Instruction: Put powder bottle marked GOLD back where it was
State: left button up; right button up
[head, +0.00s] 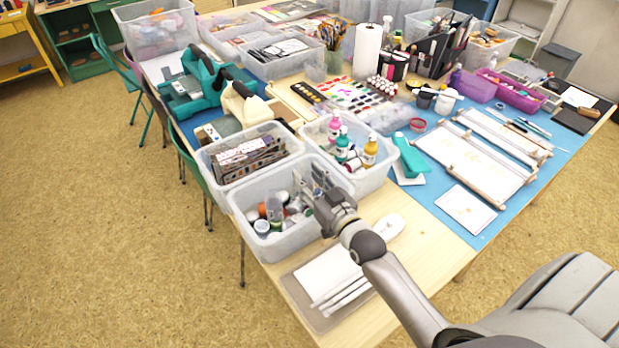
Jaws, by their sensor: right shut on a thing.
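My right gripper (305,192) reaches into the front clear plastic bin (249,230) at its right side. It is shut on a small bottle, mostly hidden by the fingers and the bin's contents; I cannot read its label. Several small jars and bottles lie in the left part of this bin, among them a white-lidded jar (262,227) and one with an orange-red lid (252,215). No GOLD marking is legible at this size. My left gripper is not in view.
A bin (382,171) behind holds pink, teal and yellow bottles; a bin (206,160) to its left holds boxes of stamps. A tray with white sheets (330,273) lies in front. A white mouse-shaped object (389,227) lies right of my gripper.

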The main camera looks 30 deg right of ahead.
jog(key=shift+f, duration=0.1)
jog(key=o, duration=1)
jog(key=shift+o, duration=0.2)
jog(key=shift+r, duration=0.2)
jog(key=shift+s+f, duration=0.15)
jog(key=shift+s, duration=0.2)
jog(key=s+b, duration=0.1)
jog(key=s, duration=1)
jog(key=shift+s+d+b, duration=0.15)
jog(key=shift+d+b, duration=0.15)
jog(key=shift+d, duration=0.05)
